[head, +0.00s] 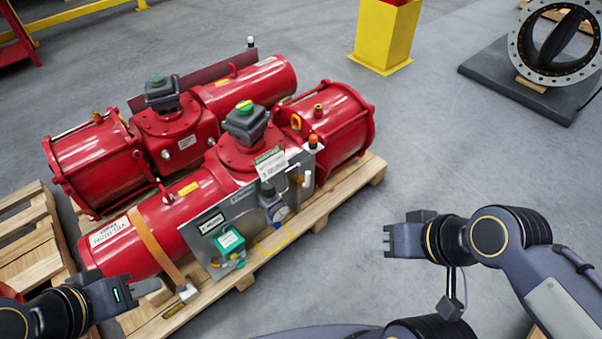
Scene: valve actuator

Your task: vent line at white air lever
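Two red valve actuators lie side by side on a wooden pallet. The nearer red actuator (220,173) carries a grey control panel (208,222) on its front side. A small white lever (307,179) shows at the panel's right end, beside white and yellowish fittings (293,171) and below an orange-capped part (313,141). My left gripper (150,287) is at the lower left, near the pallet's front edge and the strap end, away from the lever. My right gripper (388,240) is over the floor right of the pallet, pointing left, apart from the lever. Their finger gaps are unclear.
The wooden pallet (331,200) has an orange strap (153,243) hanging over the actuator. Another pallet (33,240) stands at the left. A yellow post (385,38) and a flanged ring valve on a dark base (525,88) stand behind. Floor between pallet and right gripper is clear.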

